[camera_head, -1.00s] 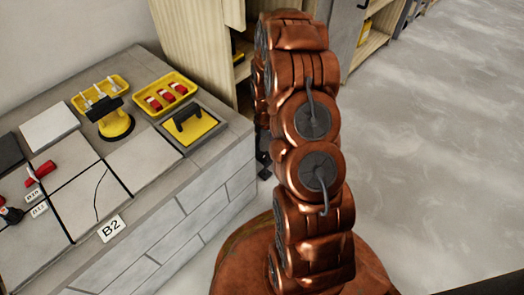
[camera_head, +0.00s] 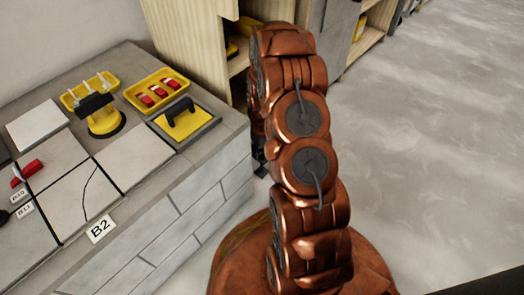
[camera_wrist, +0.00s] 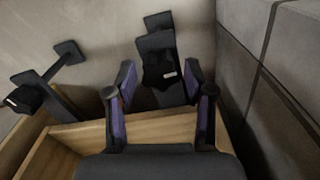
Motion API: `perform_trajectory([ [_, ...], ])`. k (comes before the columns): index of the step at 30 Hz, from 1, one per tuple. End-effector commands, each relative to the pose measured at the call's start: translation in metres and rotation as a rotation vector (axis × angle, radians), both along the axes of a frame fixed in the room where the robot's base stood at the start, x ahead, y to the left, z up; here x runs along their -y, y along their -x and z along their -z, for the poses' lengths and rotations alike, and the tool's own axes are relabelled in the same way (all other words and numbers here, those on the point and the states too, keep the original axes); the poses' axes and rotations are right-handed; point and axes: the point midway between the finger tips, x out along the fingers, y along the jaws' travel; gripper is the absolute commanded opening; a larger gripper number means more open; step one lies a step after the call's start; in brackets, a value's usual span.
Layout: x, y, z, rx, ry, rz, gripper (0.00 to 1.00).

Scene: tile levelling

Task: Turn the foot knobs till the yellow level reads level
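I cannot make out a yellow level or any foot knobs in either view. My gripper (camera_wrist: 160,80) shows in the wrist view, with its two purple-padded fingers spread apart. Black objects (camera_wrist: 158,60) stand beyond and between the fingertips; I cannot tell what they are, and nothing is clearly held. In the head view my copper arm fills the middle and my gripper is hidden.
A tiled bench (camera_head: 165,220) is at the left. A wooden shelf (camera_head: 190,40) stands behind. Grey floor is clear at right.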

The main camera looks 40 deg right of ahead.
Motion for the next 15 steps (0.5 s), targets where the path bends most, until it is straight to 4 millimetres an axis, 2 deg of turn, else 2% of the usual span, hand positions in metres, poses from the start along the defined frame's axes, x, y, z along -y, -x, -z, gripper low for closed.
perform_trajectory([
  [2, 0.0000, 0.0000, 0.0000, 0.000, 0.000, 0.000, 0.41],
  [12, 0.0002, 0.0002, 0.0001, 0.000, 0.000, 0.000, 0.06],
  [15, 0.0002, 0.0003, -0.0002, -0.001, 0.000, 0.002, 0.03],
])
